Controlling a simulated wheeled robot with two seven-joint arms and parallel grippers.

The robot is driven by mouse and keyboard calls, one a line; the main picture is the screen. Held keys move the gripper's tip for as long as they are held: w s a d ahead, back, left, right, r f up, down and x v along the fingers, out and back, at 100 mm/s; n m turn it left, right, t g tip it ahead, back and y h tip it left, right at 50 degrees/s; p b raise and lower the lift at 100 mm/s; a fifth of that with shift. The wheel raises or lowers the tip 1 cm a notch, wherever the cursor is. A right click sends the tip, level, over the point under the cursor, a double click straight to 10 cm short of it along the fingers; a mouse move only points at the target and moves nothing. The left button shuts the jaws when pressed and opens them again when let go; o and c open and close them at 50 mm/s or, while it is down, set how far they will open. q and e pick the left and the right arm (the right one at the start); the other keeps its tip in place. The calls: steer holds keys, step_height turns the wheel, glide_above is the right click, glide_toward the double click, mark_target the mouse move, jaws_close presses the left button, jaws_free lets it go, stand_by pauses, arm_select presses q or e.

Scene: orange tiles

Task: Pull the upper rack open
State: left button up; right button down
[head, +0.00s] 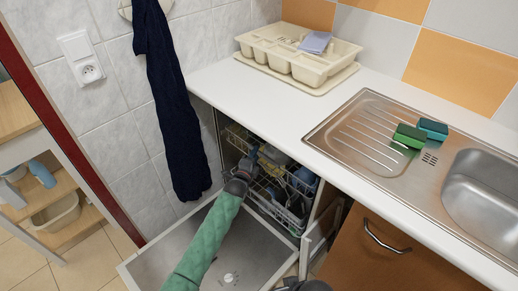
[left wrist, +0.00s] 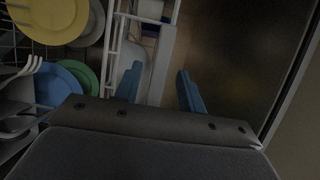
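The dishwasher under the counter has its door (head: 205,252) folded down. The upper rack (head: 238,137) is a wire rack inside the cavity, partly hidden by my left gripper. In the left wrist view, its white front rails (left wrist: 161,62) run up the picture beside the dishes. My left gripper (head: 251,160) is at the front of the rack. In the left wrist view, its blue fingers (left wrist: 158,88) are apart, with a white rail showing between them; I cannot tell if they touch it. A dark part at the bottom edge seems to be my right gripper (head: 302,286); its fingers are not clear.
A lower rack (head: 278,212) with dishes is below. Yellow plates (left wrist: 50,15) and a blue plate (left wrist: 58,85) sit at left in the wrist view. A dark cloth (head: 170,100) hangs beside the dishwasher. An orange cabinet (head: 375,255) stands to its right.

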arm_select(q)
steer(key=shift+x, duration=2.4)
jaws_close()
